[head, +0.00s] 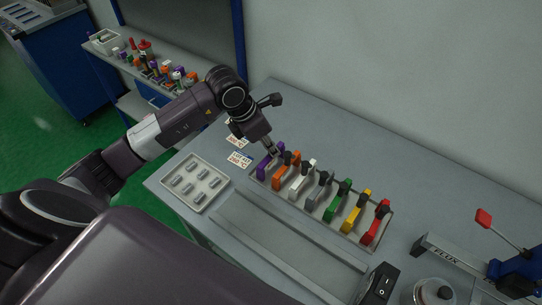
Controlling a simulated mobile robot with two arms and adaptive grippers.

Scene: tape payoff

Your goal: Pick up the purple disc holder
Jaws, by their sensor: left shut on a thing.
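The purple disc holder (263,167) stands at the left end of a row of coloured holders in a grey rack (314,223). My left gripper (272,150) reaches down to it from above and is shut on its upper part. The gripper partly hides the holder's top. The holder still appears to sit in its place in the rack. My right gripper is not in view.
Close beside it in the rack stands an orange holder (286,174), then white, grey, green, yellow and red ones. A tray with small metal parts (211,205) lies to the left. Printed cards (240,159) lie behind the tray. The table's back right is clear.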

